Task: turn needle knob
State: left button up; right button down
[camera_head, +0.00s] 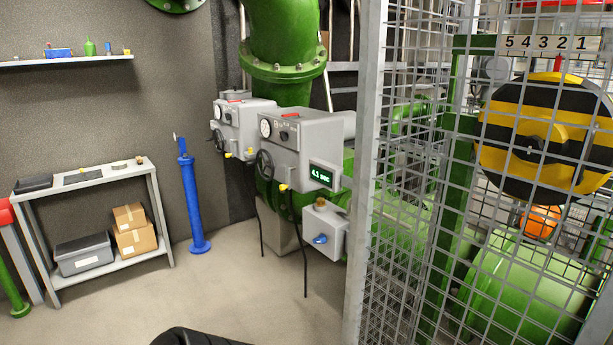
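A grey box (325,232) with a small blue knob (320,239) on its front and a brass-coloured fitting (321,201) on top is mounted low at the picture's middle. Above it is a larger grey unit (300,140) with a round dial (266,128), a black handwheel (264,163) and a green-lit display (321,175). A similar grey unit (238,120) sits behind it to the left. I cannot tell which part is the needle knob. Neither of my grippers is in view.
A wire-mesh fence (366,170) closes off the right side, with green machinery behind it. A blue post (190,200) stands left of the units. A grey shelf table (95,175) with boxes is at the left. The floor in front is mostly clear. A black shape shows at the bottom edge.

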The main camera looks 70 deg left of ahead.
aim_at(321, 239)
jog(key=u, duration=2.1)
